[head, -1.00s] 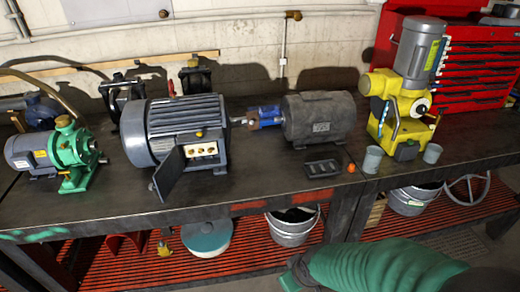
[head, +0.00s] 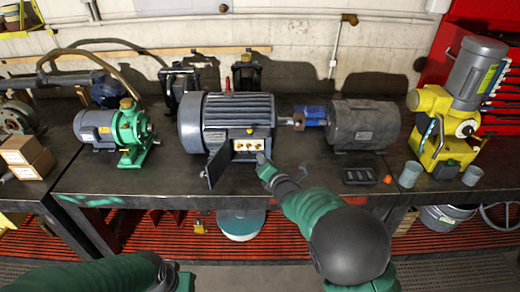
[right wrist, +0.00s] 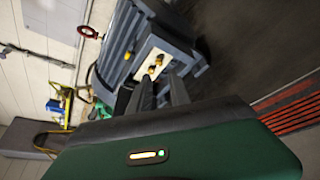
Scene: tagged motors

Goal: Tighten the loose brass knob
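The large grey motor (head: 226,115) stands on the bench with its terminal box open. Inside, several small brass knobs sit on a pale panel (head: 248,145). Which one is loose cannot be told. The box's dark cover (head: 219,165) hangs open at its left. My right gripper (head: 263,159) is just in front of and below the box. In the right wrist view, its two dark fingers (right wrist: 162,90) are apart with nothing between them, pointing at the brass knobs (right wrist: 154,67). My left arm's end (head: 168,274) is low in the head view; its fingers cannot be made out.
A green pump (head: 130,132) stands left of the motor. A dark grey motor (head: 362,124) joined by a blue coupling stands right. A black tray (head: 358,176) and orange ball (head: 388,180) lie near the front edge. A yellow machine (head: 440,130) stands farther right.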

